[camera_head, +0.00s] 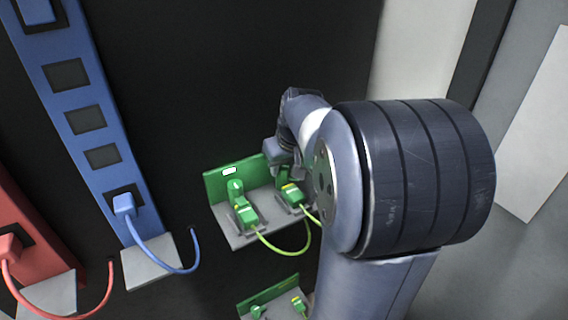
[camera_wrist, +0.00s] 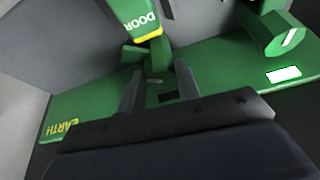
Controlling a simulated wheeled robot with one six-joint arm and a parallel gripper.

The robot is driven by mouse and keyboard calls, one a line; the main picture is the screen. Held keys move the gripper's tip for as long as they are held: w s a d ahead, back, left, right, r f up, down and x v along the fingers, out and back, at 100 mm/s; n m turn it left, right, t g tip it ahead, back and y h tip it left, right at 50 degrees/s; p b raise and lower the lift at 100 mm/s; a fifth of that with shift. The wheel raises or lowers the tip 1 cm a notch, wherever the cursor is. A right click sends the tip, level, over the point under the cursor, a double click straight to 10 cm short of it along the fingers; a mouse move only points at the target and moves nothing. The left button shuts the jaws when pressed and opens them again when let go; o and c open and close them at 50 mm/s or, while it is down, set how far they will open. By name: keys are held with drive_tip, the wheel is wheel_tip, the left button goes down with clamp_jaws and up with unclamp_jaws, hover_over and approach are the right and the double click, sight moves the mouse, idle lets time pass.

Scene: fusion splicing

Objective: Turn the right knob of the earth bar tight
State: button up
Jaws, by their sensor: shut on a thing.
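The earth bar is a green panel (camera_head: 215,188) with a grey shelf in the head view; its green face with yellow EARTH lettering (camera_wrist: 68,128) fills much of the wrist view. My gripper (camera_wrist: 155,70) is shut on the right knob (camera_wrist: 158,52), a green handle between its two grey fingers. The fingers and my arm hide part of that knob; a bit of green shows beside my gripper in the head view. The left knob (camera_head: 236,187) stands free; in the wrist view it is at the upper right (camera_wrist: 286,38), with a white mark on its end.
A green DOOR plug (camera_wrist: 138,18) with a yellow edge sits close beside the held knob. Yellow-green cables (camera_head: 285,250) loop below the shelf. A blue bar (camera_head: 88,90) and a red bar (camera_head: 30,240) stand at left. Another green panel (camera_head: 262,297) lies below.

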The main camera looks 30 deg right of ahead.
drive_tip(key=m+h+p, duration=0.1)
drive_tip(key=m, duration=0.2)
drive_tip(key=shift+a, duration=0.15)
drive_tip(key=shift+m+g+h+p, duration=0.3)
drive_tip(key=shift+m+h, duration=0.3)
drive_tip(key=shift+m, duration=0.8)
drive_tip(key=o, duration=1)
